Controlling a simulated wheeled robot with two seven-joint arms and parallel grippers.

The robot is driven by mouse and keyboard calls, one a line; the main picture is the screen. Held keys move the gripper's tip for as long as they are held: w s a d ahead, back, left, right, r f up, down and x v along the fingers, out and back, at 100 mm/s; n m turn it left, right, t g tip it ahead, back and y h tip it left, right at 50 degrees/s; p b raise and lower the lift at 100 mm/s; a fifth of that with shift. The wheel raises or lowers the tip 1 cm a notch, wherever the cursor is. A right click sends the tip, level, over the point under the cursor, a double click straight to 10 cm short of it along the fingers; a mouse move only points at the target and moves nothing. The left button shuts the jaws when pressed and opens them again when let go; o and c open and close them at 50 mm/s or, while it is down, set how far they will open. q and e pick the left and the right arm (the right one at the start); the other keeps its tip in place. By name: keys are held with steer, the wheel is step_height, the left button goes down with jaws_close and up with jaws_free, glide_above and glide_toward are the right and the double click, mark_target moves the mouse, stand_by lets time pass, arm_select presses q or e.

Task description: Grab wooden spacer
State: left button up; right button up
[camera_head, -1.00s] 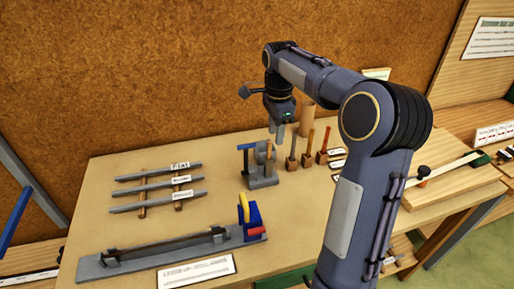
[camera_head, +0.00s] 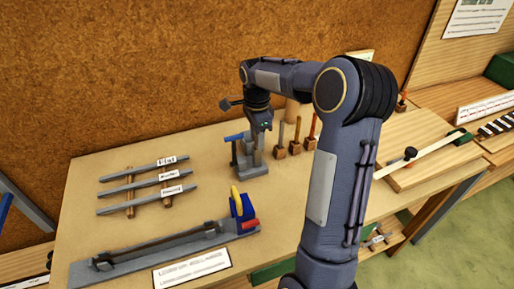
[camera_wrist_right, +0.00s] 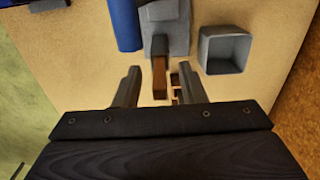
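The wooden spacer appears to be the brown upright piece (camera_wrist_right: 160,76) at the grey stand in the right wrist view. In the head view the gripper and stand largely hide it. The grey stand (camera_head: 252,168) also holds a blue-handled tool (camera_head: 234,138). My right gripper (camera_head: 260,138) hangs pointing down just over the stand. In the right wrist view its two fingers (camera_wrist_right: 158,88) are apart, with the wooden piece showing between and beyond them. I cannot tell how far the fingertips are from it. My left gripper is not in view.
A square grey cup (camera_wrist_right: 224,50) is beside the wooden piece. Several small wooden blocks with upright sticks (camera_head: 295,148) stand right of the stand. Grey bars with labels (camera_head: 140,184) lie left. A long grey fixture (camera_head: 150,255) with a blue end block (camera_head: 242,208) lies in front.

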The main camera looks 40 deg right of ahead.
jaws_close()
stand_by(0.3)
